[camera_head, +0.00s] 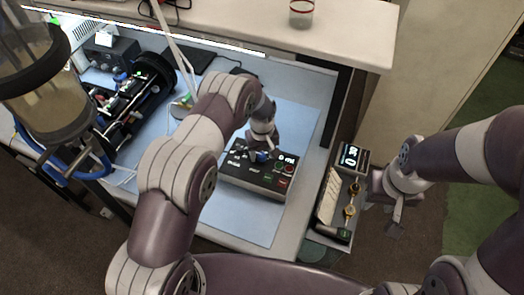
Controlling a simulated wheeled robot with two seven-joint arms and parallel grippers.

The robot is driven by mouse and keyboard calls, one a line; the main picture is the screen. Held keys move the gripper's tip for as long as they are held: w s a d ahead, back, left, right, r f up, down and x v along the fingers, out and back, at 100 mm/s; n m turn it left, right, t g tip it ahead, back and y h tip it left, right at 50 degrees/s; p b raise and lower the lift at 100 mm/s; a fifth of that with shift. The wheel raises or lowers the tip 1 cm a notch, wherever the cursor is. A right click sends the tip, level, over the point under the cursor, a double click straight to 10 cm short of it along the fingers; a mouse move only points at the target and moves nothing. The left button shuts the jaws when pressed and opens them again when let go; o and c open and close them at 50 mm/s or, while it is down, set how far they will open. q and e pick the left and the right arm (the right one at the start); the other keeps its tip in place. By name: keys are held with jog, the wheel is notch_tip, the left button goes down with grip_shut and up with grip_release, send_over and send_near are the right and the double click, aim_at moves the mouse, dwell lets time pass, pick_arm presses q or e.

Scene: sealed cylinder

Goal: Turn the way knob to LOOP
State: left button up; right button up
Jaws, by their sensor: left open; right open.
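A dark control box (254,180) with white labels, a small lit display and coloured buttons sits on the light blue mat. A blue knob (261,156) shows on its top face; which label it points to is too small to read, so I cannot tell whether it is at LOOP. My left gripper (262,148) points down at the knob, open, with its fingertips close to it. The fingertips are small and partly hidden, so contact is unclear. My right gripper (392,218) is open and empty, to the right of the table and away from the box.
A small instrument stand (322,232) with a lit display and brass fittings is left of my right gripper. A large cylinder (48,95) and a black apparatus (135,95) stand at the left. A glass (301,14) stands on the upper shelf (345,40). The mat (240,222) in front of the box is clear.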

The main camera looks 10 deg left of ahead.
pick_arm(q)
grip_shut()
jog(key=shift+f+m+b, duration=0.2)
jog(key=shift+m+b, duration=1)
jog(key=shift+b, duration=0.05)
jog(key=m+b, duration=0.2)
jog(key=m, duration=0.1)
jog(key=shift+b, duration=0.3)
jog(key=m+b, duration=0.2)
jog(key=m, duration=0.2)
jog(key=shift+r+m, duration=0.1)
jog(key=shift+m, duration=0.3)
jog(key=shift+r+m+b, duration=0.15)
jog(key=shift+m+b, duration=0.6)
jog(key=shift+m, duration=0.95)
